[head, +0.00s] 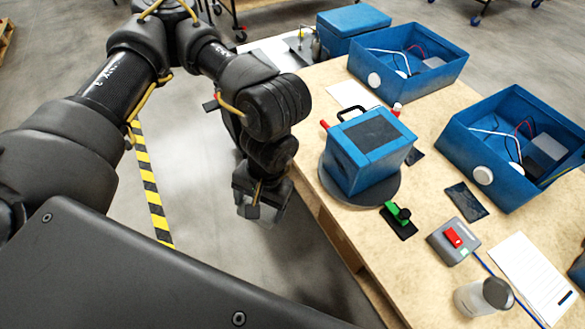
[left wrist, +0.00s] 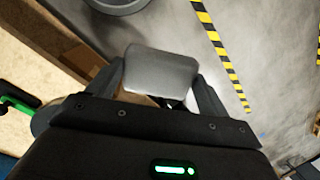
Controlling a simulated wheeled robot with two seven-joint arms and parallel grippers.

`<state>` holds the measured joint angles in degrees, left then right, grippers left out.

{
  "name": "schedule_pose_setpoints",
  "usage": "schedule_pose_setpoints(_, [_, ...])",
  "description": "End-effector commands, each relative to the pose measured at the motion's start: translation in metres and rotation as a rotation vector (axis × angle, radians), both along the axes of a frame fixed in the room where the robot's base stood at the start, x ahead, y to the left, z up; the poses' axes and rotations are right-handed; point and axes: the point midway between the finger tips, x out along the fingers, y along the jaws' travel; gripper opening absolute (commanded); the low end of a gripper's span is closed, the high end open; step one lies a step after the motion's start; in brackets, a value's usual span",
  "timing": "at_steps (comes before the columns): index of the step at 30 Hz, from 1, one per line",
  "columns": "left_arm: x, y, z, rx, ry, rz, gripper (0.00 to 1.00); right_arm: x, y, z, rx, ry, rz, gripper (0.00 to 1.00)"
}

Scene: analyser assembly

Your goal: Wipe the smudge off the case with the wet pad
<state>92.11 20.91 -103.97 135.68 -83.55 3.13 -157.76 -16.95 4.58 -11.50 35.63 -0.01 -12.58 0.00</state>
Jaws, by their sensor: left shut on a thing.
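The blue case (head: 362,165) with a dark panel on top sits on a round grey turntable (head: 335,190) on the bench. I cannot make out a smudge on the sides of it that I see. My left gripper (head: 262,205) hangs off the bench's left edge, over the floor, to the left of the case and apart from it. It is shut on a flat grey pad, which shows clearly between the fingers (left wrist: 165,95) in the left wrist view as the pad (left wrist: 160,72). My right gripper is not in view.
Two open blue boxes (head: 455,62) (head: 505,108) with wiring stand at the back and right. A green and black fixture (head: 398,218), a grey box with a red switch (head: 453,240), a jar (head: 484,297) and a paper sheet (head: 531,277) lie in front and right of the case.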

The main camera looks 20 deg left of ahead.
Motion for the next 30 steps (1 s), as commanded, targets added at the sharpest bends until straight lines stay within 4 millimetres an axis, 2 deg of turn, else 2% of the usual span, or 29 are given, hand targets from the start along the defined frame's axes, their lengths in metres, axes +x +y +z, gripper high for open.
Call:
schedule_pose_setpoints(1, [-0.012, -0.017, -0.008, 0.019, 0.022, -0.012, 0.61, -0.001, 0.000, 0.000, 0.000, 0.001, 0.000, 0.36])
schedule_pose_setpoints(7, [-0.047, -0.082, -0.021, 0.093, 0.095, 0.041, 0.61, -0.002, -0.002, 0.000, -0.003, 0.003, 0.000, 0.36])
schedule_pose_setpoints(12, [-0.071, -0.144, -0.015, 0.142, 0.177, 0.177, 0.61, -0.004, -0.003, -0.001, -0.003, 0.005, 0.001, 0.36])
schedule_pose_setpoints(16, [-0.077, -0.185, -0.001, 0.170, 0.242, 0.343, 0.61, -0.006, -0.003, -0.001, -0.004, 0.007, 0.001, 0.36])
schedule_pose_setpoints(19, [-0.075, -0.215, 0.014, 0.177, 0.314, 0.526, 0.61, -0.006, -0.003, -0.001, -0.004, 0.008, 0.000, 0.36])
schedule_pose_setpoints(22, [-0.064, -0.238, 0.029, 0.166, 0.402, 0.759, 0.61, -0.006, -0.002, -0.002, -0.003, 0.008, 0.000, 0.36])
schedule_pose_setpoints(27, [-0.039, -0.254, 0.046, 0.114, 0.531, 1.119, 0.61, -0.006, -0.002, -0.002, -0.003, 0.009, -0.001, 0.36])
schedule_pose_setpoints(30, [-0.018, -0.255, 0.051, 0.060, 0.607, 1.347, 0.61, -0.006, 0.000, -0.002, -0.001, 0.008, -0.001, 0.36])
